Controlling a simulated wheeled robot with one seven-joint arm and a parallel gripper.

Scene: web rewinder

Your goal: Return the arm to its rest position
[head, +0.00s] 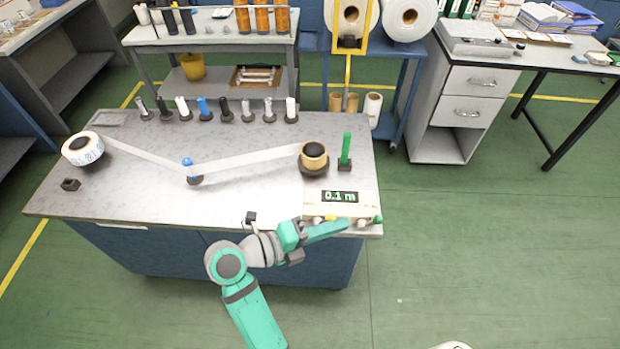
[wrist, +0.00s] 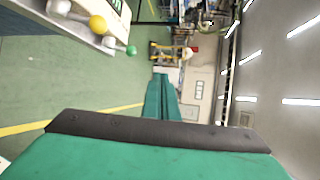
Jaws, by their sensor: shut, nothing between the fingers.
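My arm, green and grey, reaches up from the bottom of the head view to the front edge of the rewinder table (head: 130,207). My gripper (head: 345,226) points to the right, just in front of the display box (head: 341,204), which reads 0.1 m. In the wrist view my gripper's green fingers (wrist: 162,95) lie together, shut and empty. The box's buttons (wrist: 97,25) show at the upper left there, apart from the fingers.
A white roll (head: 83,149), a blue-topped roller (head: 190,172) and a tan core (head: 313,155) carry the web across the table. A green post (head: 346,150) stands behind the box. Several small posts line the back. Green floor (head: 470,240) to the right is clear.

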